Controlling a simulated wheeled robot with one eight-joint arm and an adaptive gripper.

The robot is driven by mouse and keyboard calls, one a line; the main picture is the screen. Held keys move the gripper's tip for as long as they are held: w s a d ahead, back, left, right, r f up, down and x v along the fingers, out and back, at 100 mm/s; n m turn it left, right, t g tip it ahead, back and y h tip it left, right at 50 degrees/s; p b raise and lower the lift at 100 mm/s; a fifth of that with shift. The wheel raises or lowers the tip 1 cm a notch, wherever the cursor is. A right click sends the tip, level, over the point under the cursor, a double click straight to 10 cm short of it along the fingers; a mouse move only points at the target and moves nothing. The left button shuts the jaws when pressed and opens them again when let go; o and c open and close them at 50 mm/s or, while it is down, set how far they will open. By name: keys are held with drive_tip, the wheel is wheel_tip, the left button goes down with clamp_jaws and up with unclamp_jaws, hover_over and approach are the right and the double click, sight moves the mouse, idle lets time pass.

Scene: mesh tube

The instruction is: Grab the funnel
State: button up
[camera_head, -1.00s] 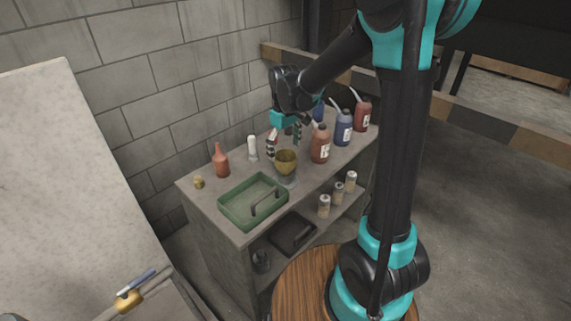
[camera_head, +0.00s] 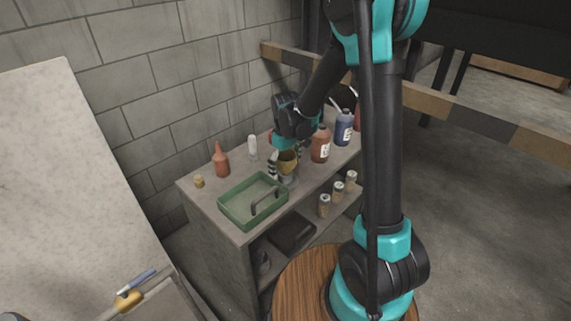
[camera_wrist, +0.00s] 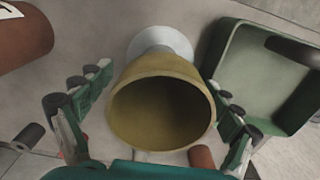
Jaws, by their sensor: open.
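The funnel (camera_head: 287,160) is a yellow-brown cup with a wide mouth, upright over a light grey base on the workbench. In the wrist view its open mouth (camera_wrist: 161,112) fills the middle, with the pale base (camera_wrist: 160,42) showing behind it. My gripper (camera_head: 287,168) is open around the funnel. In the wrist view one finger stands to the left of the funnel and the other to the right, with the funnel between them. I see small gaps and cannot tell that either finger touches it. My wrist partly hides the funnel in the head view.
A green tray with a handle (camera_head: 232,214) stands just left of the funnel. A red-brown bottle (camera_head: 320,146) and a blue bottle (camera_head: 344,127) stand to the right. An orange bottle (camera_head: 221,160) and a white bottle (camera_head: 253,147) stand behind the tray. Spray cans sit on a lower shelf.

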drive_tip(key=shift+c, duration=0.4)
drive_tip(key=c, duration=1.3)
drive_tip(key=shift+r, duration=0.1)
